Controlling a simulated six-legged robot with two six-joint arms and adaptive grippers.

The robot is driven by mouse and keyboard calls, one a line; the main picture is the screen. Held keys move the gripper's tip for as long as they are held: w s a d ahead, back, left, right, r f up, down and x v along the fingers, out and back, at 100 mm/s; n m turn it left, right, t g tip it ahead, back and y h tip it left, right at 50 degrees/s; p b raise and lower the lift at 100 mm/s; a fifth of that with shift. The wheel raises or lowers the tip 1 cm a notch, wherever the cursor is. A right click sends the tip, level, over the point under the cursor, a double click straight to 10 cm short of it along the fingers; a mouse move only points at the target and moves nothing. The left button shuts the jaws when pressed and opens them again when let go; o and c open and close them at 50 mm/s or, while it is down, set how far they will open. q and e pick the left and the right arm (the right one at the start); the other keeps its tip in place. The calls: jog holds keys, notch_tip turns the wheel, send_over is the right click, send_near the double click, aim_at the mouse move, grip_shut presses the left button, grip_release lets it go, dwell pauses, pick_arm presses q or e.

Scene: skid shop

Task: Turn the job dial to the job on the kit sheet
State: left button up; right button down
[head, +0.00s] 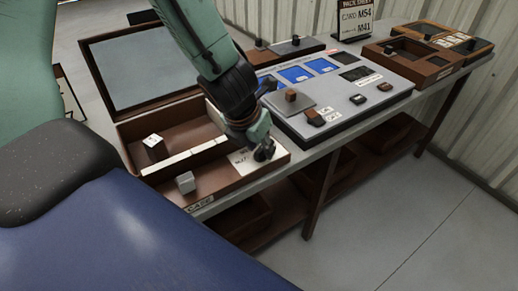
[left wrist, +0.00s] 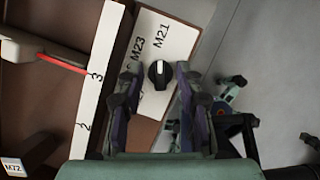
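The job dial (left wrist: 159,75) is a black round knob with a white mark, on a white plate (left wrist: 178,38) printed M23, M21 and other labels partly hidden. In the left wrist view the white mark faces up, roughly toward M21. In the head view the plate (head: 240,158) lies at the right end of a brown tray, and my gripper hides most of the knob. My left gripper (left wrist: 158,100) is open, a finger on each side of the knob; I cannot tell whether they touch it. A card sign (head: 356,20) at the back reads M54 and M41. My right gripper is not seen.
The brown tray (head: 222,183) holds a white numbered divider (head: 195,154), a dark block (head: 154,148) with a white label and a grey block (head: 185,182). A grey panel (head: 345,112) with blue screens stands to the right. Floor is clear in front of the bench.

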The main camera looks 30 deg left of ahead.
pick_arm(q)
jog(key=shift+w+d+f, duration=0.1)
jog(key=shift+w, duration=0.05)
jog(key=shift+a, duration=0.2)
jog(key=shift+c, duration=1.3)
jog(key=shift+d, duration=0.1)
grip_shut()
